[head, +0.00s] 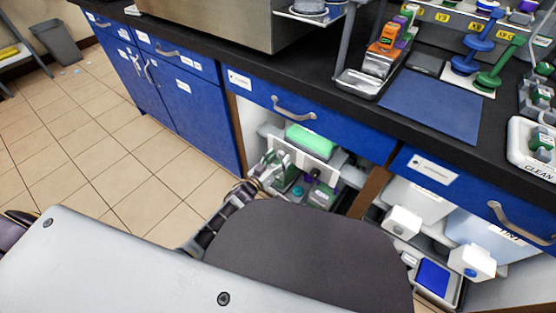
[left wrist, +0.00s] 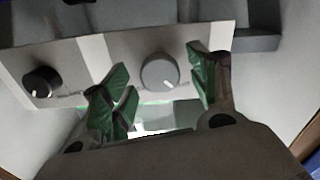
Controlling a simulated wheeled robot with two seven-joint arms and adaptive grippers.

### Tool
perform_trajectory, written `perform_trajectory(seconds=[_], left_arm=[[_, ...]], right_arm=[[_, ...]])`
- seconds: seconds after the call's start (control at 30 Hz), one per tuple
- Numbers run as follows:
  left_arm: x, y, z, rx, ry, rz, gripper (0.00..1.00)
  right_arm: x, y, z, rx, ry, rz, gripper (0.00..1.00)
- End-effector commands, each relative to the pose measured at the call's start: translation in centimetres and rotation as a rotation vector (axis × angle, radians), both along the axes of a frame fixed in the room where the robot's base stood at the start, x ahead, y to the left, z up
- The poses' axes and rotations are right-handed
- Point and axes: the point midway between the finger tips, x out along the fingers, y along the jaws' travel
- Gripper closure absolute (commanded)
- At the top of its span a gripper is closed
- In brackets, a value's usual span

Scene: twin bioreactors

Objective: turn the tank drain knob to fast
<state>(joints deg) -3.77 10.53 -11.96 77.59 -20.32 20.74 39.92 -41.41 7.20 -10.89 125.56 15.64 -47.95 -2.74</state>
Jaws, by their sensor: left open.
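The lettering is too blurred to tell which is the tank drain knob. My left gripper (left wrist: 158,84) is open, its green-padded fingers on either side of the grey knob, with gaps showing. In the head view my left gripper (head: 274,168) reaches into the open bay under the bench, in front of the panel, and hides part of it. My right gripper is not in view.
A green-topped unit (head: 310,140) sits in the bay. A blue drawer (head: 310,120) and the black benchtop edge overhang it. White containers (head: 403,221) and a blue-lined tray (head: 433,276) stand in the bay to the right.

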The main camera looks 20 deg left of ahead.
Motion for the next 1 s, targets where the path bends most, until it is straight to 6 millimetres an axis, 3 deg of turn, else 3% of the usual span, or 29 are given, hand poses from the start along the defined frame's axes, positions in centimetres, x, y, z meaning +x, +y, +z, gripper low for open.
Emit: perform_trajectory(seconds=[0.13,0.47,1.0], left_arm=[[-0.01,0.0,0.0,0.0,0.0,0.0,0.43],[-0.01,0.02,0.01,0.001,0.0,0.0,0.85],[-0.01,0.01,0.08,0.085,-0.031,0.001,0.86]], right_arm=[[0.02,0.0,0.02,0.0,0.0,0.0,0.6],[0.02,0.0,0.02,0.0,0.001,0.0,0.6],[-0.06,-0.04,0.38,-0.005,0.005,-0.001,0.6]])
